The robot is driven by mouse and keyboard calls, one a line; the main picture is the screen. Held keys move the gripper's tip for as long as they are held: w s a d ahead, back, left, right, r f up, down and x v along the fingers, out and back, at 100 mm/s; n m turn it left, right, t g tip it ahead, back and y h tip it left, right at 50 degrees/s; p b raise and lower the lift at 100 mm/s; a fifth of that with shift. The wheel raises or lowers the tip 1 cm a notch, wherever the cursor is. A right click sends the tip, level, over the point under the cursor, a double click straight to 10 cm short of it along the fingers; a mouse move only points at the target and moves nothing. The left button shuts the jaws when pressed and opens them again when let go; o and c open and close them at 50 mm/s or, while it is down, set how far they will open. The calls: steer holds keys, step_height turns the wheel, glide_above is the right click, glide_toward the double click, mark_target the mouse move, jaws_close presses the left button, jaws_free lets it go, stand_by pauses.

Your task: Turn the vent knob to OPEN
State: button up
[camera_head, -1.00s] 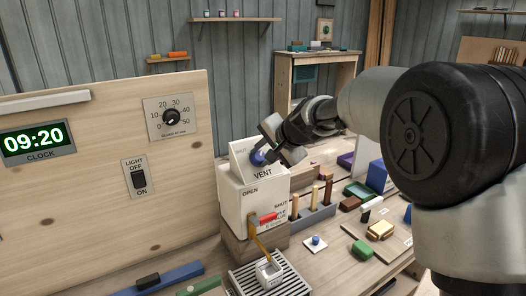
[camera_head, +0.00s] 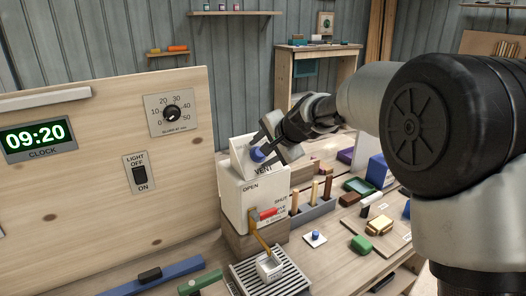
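My gripper covers the right part of the slanted face, so any label there is hidden.
Below the knob, a lever with a red handle (camera_head: 267,213) sits on the box front, marked OPEN and SHUT. A panel (camera_head: 85,205) with clock, dial and light switch stands at left. A holder with upright wooden pegs (camera_head: 314,206) stands close at right.

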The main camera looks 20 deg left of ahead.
steer(key=b+v, duration=0.1)
steer(key=v, duration=1.6)
steer(key=shift+d+r, duration=0.15)
steer(key=shift+d, duration=0.05)
steer(key=shift+s, duration=0.1)
